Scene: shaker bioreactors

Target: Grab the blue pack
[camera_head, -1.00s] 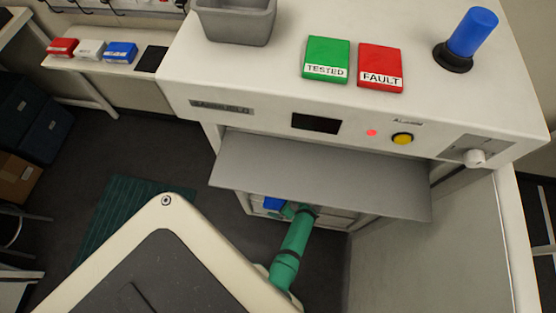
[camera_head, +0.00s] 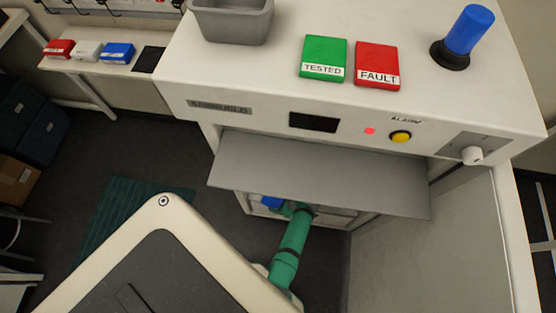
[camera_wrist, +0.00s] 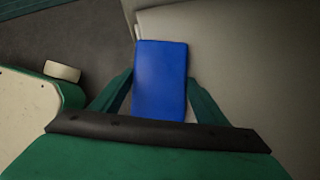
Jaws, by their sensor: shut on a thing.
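The blue pack (camera_wrist: 160,80) is a flat blue block between the two green fingers of my gripper (camera_wrist: 161,92) in the wrist view. The fingers are shut on its sides. In the head view, a small part of the blue pack (camera_head: 271,202) shows below the grey flap, beside my green arm. The fingers are mostly hidden there by the flap. Another blue block (camera_head: 117,53) lies on the side bench at the upper left, in a row with a red one (camera_head: 59,49) and a white one (camera_head: 87,50).
The white machine (camera_head: 270,100) has an open grey flap (camera_head: 320,173) over my arm. Green "TESTED" (camera_head: 323,58) and red "FAULT" (camera_head: 377,64) blocks, a grey bin (camera_head: 233,22) and a blue cylinder (camera_head: 470,30) stand on top. Dark floor lies left of the machine.

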